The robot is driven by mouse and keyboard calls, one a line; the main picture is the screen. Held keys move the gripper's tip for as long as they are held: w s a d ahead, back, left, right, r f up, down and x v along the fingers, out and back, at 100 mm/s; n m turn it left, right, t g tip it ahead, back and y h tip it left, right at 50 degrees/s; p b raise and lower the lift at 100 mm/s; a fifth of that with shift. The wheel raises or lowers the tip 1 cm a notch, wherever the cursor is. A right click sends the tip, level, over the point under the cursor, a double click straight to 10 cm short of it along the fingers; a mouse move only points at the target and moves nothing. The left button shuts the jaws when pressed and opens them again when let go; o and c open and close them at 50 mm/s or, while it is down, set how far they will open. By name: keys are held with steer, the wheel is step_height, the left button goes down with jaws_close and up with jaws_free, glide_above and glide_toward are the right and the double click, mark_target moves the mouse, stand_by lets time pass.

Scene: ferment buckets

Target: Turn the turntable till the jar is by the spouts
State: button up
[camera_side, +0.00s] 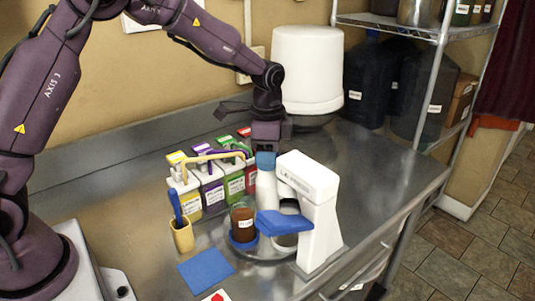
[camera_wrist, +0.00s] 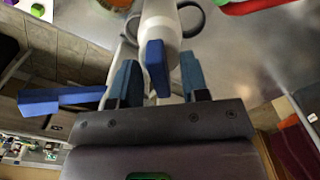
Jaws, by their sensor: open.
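The jar (camera_side: 243,224), with reddish-brown contents, stands upright on a blue round base at the front left of the turntable (camera_side: 264,254), a low round disc partly hidden by the things on it. Spouts (camera_side: 222,155) in yellow and purple top the coloured boxes behind and left of the jar. My gripper (camera_side: 266,157) points down above a white tapered body (camera_side: 268,192) behind the jar. In the wrist view, my gripper (camera_wrist: 160,82) is open, its blue fingers either side of a blue piece (camera_wrist: 155,62) on a white part. Whether they touch it is unclear.
A white stand (camera_side: 312,205) with a blue arm (camera_side: 280,223) rises close right of the jar. A tan cup (camera_side: 182,236) with a blue tool and a blue mat (camera_side: 206,268) lie left. A large white tub (camera_side: 307,70) stands behind. The counter at right is clear.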

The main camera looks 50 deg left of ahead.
steer(key=shift+c, duration=0.2)
jaws_close()
steer(key=shift+m, duration=4.6)
steer(key=shift+a+m, duration=0.1)
steer(key=shift+m, duration=4.3)
